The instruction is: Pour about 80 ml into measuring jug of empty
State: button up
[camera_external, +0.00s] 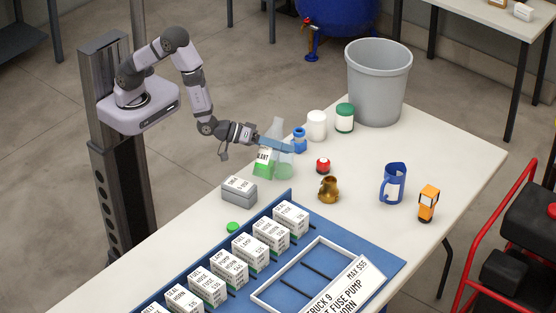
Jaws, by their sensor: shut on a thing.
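My gripper (262,141) is at the far left part of the white table, shut on a clear conical vessel (279,132) with green liquid low in it. The vessel looks about upright. A white label with dark letters (264,156) and more green show at its left side; I cannot tell whether this is a second vessel. A blue jug (391,188) with a handle and a pale panel stands upright on the right part of the table, well apart from my gripper. Its inside is too small to read, and no jug marked as empty can be made out.
A red item (323,165), brass pot (328,188) and orange item (428,204) stand nearer the jug. A grey box (239,193) and blue board with labelled boxes (375,262) lie in front.

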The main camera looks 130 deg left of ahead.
jog(key=m+y+b, duration=0.2)
jog(key=m, duration=0.1)
jog(key=shift+d, duration=0.1)
jog(key=shift+d+r+m+t+y+b, duration=0.1)
jog(key=shift+r+m+t+y+b, duration=0.1)
jog(key=shift+m+t+y+b, duration=0.6)
notch_tip(320, 180, up, 3)
jog(key=shift+w+f+m+p, duration=0.1)
jog(key=shift+f+m+p, duration=0.05)
jog(key=shift+m+p, duration=0.55)
jog(key=shift+r+m+p, duration=0.4)
jog(key=shift+r+p, duration=0.1)
jog(key=shift+r, duration=0.55)
dwell(1.0)
